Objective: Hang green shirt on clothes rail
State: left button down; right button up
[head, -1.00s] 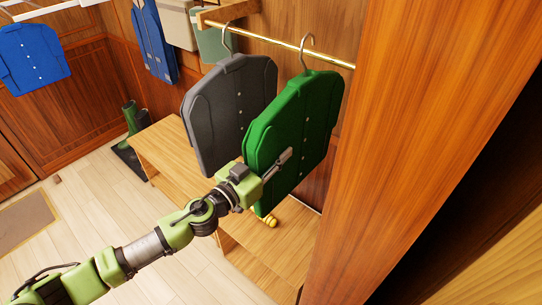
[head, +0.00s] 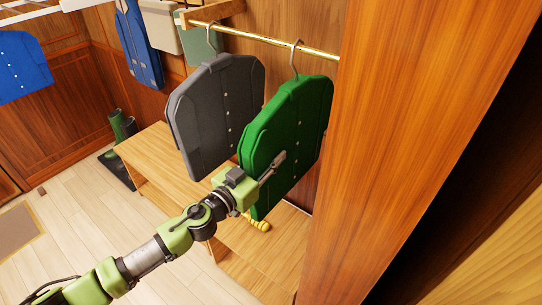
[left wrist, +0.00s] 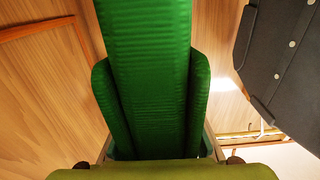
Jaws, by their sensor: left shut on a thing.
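The green shirt (head: 290,130) is on a hanger, upright, at the right end of the clothes rail (head: 265,39). Its hook shows at the brass rail, with the top of the curve slightly above it; I cannot tell whether it bears on the rail. My left gripper (head: 272,170) is shut on the green shirt at its lower near edge. In the left wrist view the shirt (left wrist: 150,80) runs edge-on up from between the fingers. My right gripper is not in view.
A grey shirt (head: 215,115) hangs just left of the green one on the same rail. A wooden bench (head: 165,160) stands below. A wooden partition (head: 400,120) rises close on the right. Blue clothes (head: 22,65), (head: 138,45) and dark green boots (head: 122,125) are farther left.

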pick_arm(q)
jog(key=c, duration=1.6)
grip_release()
jog(key=shift+f, duration=0.1)
jog(key=shift+c, duration=0.2)
jog(key=shift+f, duration=0.1)
jog(key=v, duration=1.2)
